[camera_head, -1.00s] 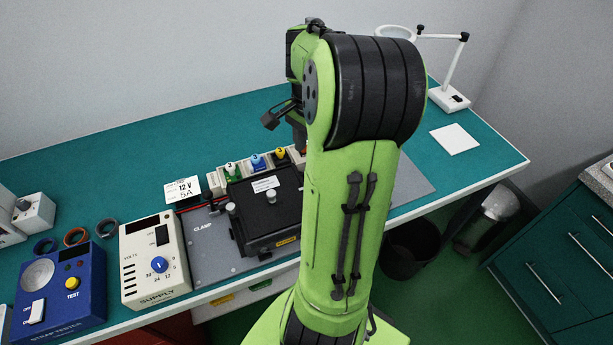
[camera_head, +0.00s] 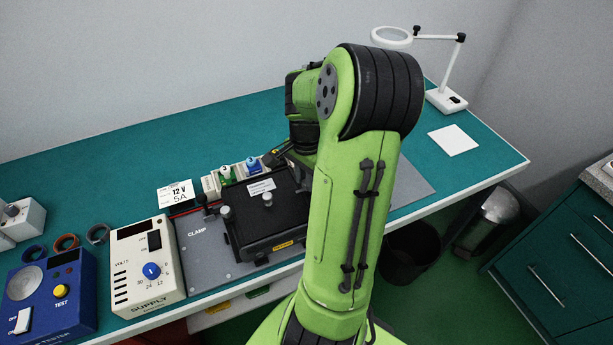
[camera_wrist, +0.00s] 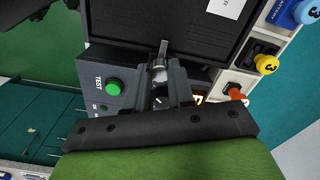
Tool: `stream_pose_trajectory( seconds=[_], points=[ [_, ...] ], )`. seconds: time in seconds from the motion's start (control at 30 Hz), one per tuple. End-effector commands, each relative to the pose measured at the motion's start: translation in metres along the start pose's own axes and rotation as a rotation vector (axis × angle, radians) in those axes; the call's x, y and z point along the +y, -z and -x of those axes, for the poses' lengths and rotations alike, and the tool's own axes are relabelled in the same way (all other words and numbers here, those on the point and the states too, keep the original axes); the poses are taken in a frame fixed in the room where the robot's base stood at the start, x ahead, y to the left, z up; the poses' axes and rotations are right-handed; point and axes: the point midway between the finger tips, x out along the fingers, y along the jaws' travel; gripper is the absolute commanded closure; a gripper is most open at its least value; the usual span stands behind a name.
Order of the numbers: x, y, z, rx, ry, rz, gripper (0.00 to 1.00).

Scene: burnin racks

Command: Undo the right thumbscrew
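A black lidded fixture stands on the bench; its lid (camera_head: 285,205) is down and carries a white label (camera_head: 262,187). Two silver knobs show on it in the head view, one at the left (camera_head: 226,211) and one nearer the middle (camera_head: 267,199). Its right part is hidden behind my arm. In the wrist view my gripper (camera_wrist: 161,76) is at the edge of the black lid (camera_wrist: 165,25). A small silver thumbscrew (camera_wrist: 158,71) shows between the fingertips, with a thin metal pin (camera_wrist: 163,47) beyond. Whether the fingers press on it is unclear.
A dark box with a green TEST button (camera_wrist: 114,87) sits close beside the fingers. Blue (camera_wrist: 306,12), yellow (camera_wrist: 266,64) and orange (camera_wrist: 236,92) plugs stand on the other side. A cream supply (camera_head: 147,268) and blue tester (camera_head: 52,297) stand at left.

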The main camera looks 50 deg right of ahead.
Motion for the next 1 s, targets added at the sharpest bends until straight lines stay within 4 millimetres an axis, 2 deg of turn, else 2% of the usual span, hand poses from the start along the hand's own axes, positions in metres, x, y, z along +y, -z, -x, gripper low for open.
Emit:
stream_pose_trajectory(
  seconds=[0.1, 0.47, 0.67, 1.0],
  points=[
    [0.0000, 0.0000, 0.0002, 0.000, 0.000, 0.000, 1.00],
    [-0.0004, -0.0005, 0.0008, 0.000, 0.000, 0.057, 1.00],
    [-0.0006, -0.0008, 0.0011, 0.000, 0.000, 0.179, 1.00],
    [-0.0005, -0.0011, 0.0009, -0.001, -0.001, 0.493, 1.00]
  ],
)
